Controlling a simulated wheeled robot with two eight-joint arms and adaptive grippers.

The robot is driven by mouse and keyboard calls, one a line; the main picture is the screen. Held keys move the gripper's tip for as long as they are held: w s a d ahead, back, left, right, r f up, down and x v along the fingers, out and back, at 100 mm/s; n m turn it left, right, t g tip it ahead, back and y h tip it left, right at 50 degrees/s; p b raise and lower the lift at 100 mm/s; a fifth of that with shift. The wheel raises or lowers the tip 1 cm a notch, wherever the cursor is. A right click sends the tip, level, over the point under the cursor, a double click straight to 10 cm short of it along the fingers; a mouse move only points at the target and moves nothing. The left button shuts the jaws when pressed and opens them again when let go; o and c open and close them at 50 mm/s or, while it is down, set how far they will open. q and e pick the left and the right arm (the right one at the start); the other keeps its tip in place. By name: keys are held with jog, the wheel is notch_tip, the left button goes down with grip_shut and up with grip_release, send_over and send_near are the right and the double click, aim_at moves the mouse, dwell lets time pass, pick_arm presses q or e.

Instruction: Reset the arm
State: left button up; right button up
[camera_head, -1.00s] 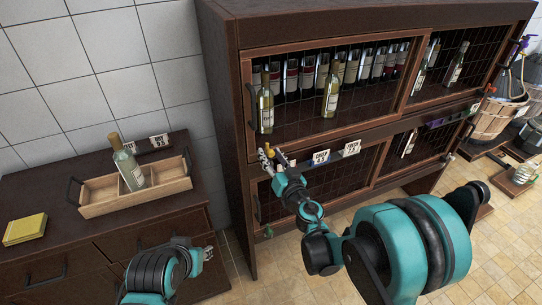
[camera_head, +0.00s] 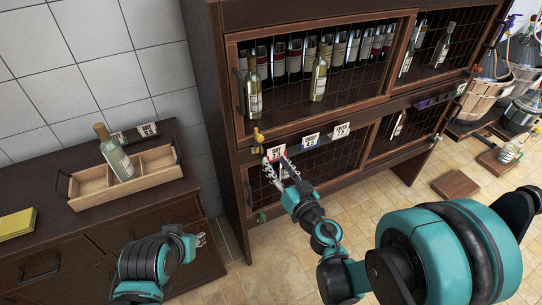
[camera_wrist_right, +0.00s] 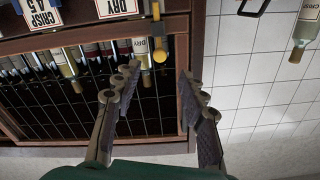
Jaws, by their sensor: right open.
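My right gripper (camera_head: 276,168) is open and empty in front of the dark wooden wine cabinet (camera_head: 212,130), just below the price cards on its middle rail. In the right wrist view the two fingers stand well apart (camera_wrist_right: 158,75) with nothing between them. The right arm is bent, with its big teal joint at the lower right of the head view. My left gripper (camera_head: 199,240) is low in front of the dark sideboard (camera_head: 140,212); its fingers are too small to tell open from shut.
A wooden tray (camera_head: 95,200) with a pale bottle (camera_head: 113,155) stands on the sideboard beside a yellow block (camera_head: 17,223). A yellow-knobbed fitting (camera_head: 258,140) is on the cabinet rail near my right gripper. Basketed demijohns (camera_head: 485,100) stand at the right. Tiled floor is open below the cabinet.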

jog(key=shift+s, duration=0.2)
jog(key=shift+d, duration=0.1)
jog(key=s+d+r+m+h, duration=0.1)
jog(key=d+r+m+h, duration=0.1)
jog(key=d+h, duration=0.4)
jog(key=s+d+r+m+h, duration=0.1)
jog(key=d+r+m+h, duration=0.2)
jog(key=d, duration=0.6)
jog(key=s+a+f+n+g+y, duration=0.1)
jog(key=s+f+g, duration=0.3)
jog(key=s, duration=0.4)
jog(key=s+a+f+n+g+y, duration=0.1)
jog(key=s+f+n+g, duration=0.2)
jog(key=s+f+g, duration=0.2)
jog(key=s, duration=0.3)
jog(key=shift+s+a+f+g, duration=0.3)
jog(key=shift+f, duration=0.05)
